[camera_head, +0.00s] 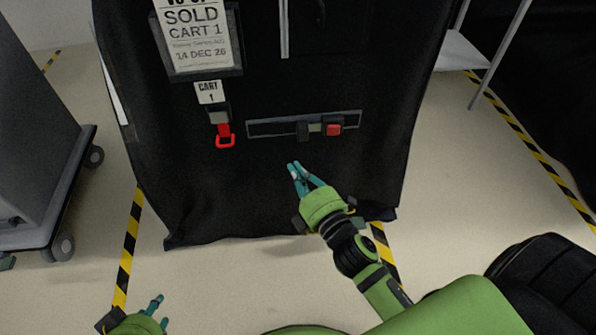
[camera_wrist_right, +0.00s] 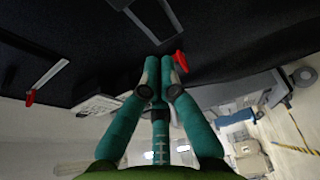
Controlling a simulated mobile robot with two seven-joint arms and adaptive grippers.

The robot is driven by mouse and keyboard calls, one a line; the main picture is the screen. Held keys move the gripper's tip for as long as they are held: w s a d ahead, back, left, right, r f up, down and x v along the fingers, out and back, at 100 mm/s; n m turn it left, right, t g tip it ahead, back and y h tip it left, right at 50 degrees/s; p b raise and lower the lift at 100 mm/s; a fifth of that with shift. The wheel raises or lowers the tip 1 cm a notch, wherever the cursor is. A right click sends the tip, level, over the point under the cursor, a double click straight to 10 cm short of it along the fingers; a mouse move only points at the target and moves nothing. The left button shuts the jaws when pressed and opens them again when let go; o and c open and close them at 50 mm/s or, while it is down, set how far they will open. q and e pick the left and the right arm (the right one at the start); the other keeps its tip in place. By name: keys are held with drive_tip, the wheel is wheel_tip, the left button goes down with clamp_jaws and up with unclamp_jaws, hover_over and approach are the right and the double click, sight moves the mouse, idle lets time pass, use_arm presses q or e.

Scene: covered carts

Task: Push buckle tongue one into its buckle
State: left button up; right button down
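The buckle (camera_head: 332,127) has a red button and sits at the right of a grey strap strip (camera_head: 272,127) on the black cart cover. A dark block, probably buckle tongue one (camera_head: 303,130), lies just left of it; I cannot tell if a gap separates them. My right gripper (camera_head: 295,166) is below the strip, its fingertips drawn together with nothing visible between them. In the right wrist view its fingers (camera_wrist_right: 160,70) converge near a red part (camera_wrist_right: 181,61), which I cannot identify for sure. My left gripper (camera_head: 160,311) is low at left, fingers spread and empty.
A sold sign (camera_head: 194,35) is above. A grey cart (camera_head: 40,170) stands left, a white rack (camera_head: 460,52) right.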

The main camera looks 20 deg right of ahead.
drive_tip(key=shift+s, duration=0.3)
